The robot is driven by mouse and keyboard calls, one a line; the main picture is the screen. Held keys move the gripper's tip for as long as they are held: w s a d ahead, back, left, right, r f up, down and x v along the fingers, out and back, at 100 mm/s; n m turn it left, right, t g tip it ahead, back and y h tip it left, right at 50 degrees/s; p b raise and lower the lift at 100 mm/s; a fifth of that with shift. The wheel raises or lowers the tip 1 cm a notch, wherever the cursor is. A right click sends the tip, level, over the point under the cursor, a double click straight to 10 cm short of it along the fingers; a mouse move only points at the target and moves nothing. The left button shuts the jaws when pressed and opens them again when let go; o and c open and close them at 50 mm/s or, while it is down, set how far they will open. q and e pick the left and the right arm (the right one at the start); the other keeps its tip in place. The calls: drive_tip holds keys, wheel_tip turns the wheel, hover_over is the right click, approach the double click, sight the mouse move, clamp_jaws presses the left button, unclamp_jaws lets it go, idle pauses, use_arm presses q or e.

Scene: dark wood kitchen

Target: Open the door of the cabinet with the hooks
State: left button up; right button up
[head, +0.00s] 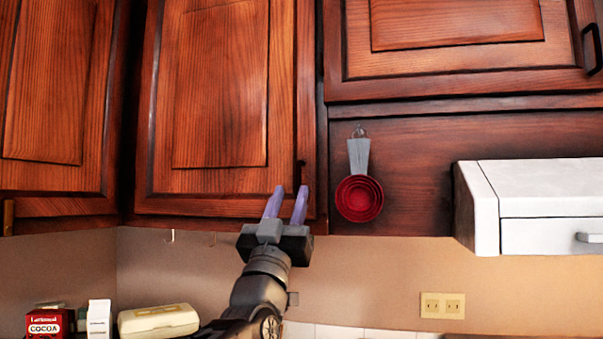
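The cabinet with the hooks has a red-brown wood door (220,95) in the upper middle of the head view, and the door looks shut. Small hooks (170,237) hang under this cabinet. A dark handle (301,172) sits at the door's lower right edge. My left gripper (290,190) points up in front of the door's lower right corner. Its two purple fingers are parted with nothing seen between them. The fingertips are just below the handle, whose lower part is hidden behind the right finger; I cannot tell whether they touch. My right gripper is not in view.
Red measuring cups (359,198) hang on the panel right of the door. A white range hood (540,205) juts out at the right. Another cabinet door (50,90) is at the left. A cocoa box (50,324) and an egg carton (158,320) stand at lower left.

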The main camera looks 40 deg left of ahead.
sight(298, 174)
use_arm(q)
drive_tip(key=shift+p+x, duration=2.45)
drive_tip(key=shift+x, duration=1.45)
drive_tip(key=shift+c, duration=0.3)
clamp_jaws()
